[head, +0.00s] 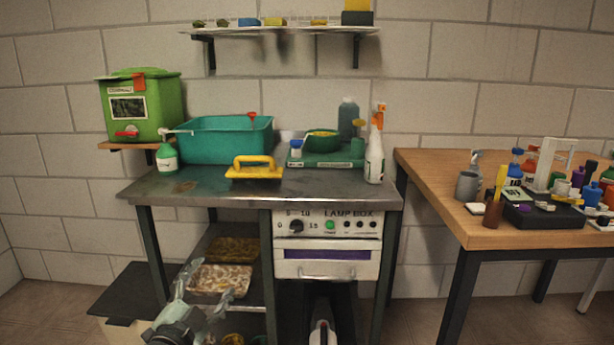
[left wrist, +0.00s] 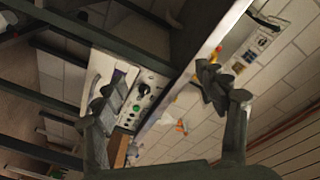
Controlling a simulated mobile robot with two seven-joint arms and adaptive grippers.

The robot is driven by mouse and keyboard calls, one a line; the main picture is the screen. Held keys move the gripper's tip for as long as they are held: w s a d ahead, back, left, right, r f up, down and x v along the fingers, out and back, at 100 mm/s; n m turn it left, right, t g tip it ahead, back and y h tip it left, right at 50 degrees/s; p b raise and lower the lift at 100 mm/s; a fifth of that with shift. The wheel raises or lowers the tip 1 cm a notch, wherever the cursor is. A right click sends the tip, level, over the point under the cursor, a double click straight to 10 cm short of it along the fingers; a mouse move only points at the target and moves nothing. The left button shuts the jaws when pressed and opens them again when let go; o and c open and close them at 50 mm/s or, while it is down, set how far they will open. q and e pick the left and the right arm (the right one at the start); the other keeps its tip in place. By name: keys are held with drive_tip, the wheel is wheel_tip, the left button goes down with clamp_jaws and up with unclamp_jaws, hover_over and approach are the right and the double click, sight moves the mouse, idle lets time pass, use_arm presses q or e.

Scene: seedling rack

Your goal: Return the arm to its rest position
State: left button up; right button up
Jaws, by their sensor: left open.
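My left gripper (head: 203,287) is low in the head view, in front of the left lower shelves of the metal bench (head: 215,188). Its jaws are open. In the left wrist view my left gripper (left wrist: 163,88) shows two spread fingers with nothing held between them. Behind them are the lamp box's control panel (left wrist: 135,105) and the tiled wall, seen tilted. The gripper partly covers the lower shelf area in the head view. My right gripper is not in view.
Speckled trays (head: 236,246) sit on the lower shelves close to the gripper. The bench top holds a teal tub (head: 225,145), a yellow float (head: 255,174) and a spray bottle (head: 375,155). A crowded wooden table (head: 440,198) stands at right. A dark lid (head: 128,288) is at lower left.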

use_arm(q)
drive_tip(key=s+a+f+n+g+y, duration=0.1)
drive_tip(key=s+a+f+n+g, duration=0.15)
drive_tip(key=s+f, duration=0.4)
drive_tip(key=s+a+f+n+g+y, duration=0.1)
drive_tip(key=s+f+n+g+y, duration=0.15)
drive_tip(key=f, duration=0.65)
drive_tip(key=s+a+f+n+g+y, duration=0.1)
drive_tip(key=s+a+f+n+g, duration=0.15)
drive_tip(key=s+f, duration=0.35)
drive_tip(key=s+f+n+g, duration=0.1)
drive_tip(key=s+f+g, duration=0.2)
drive_tip(key=s+f, duration=0.4)
drive_tip(key=s+f+n+g, duration=0.1)
drive_tip(key=s+f+g, duration=0.3)
drive_tip(key=s+f, duration=0.3)
drive_tip(key=s, duration=0.4)
drive_tip(key=shift+s+a+n, duration=0.15)
drive_tip(key=shift+s+n, duration=0.2)
drive_tip(key=shift+s, duration=0.05)
drive_tip(key=shift+f+h, duration=0.1)
drive_tip(key=shift+h, duration=0.15)
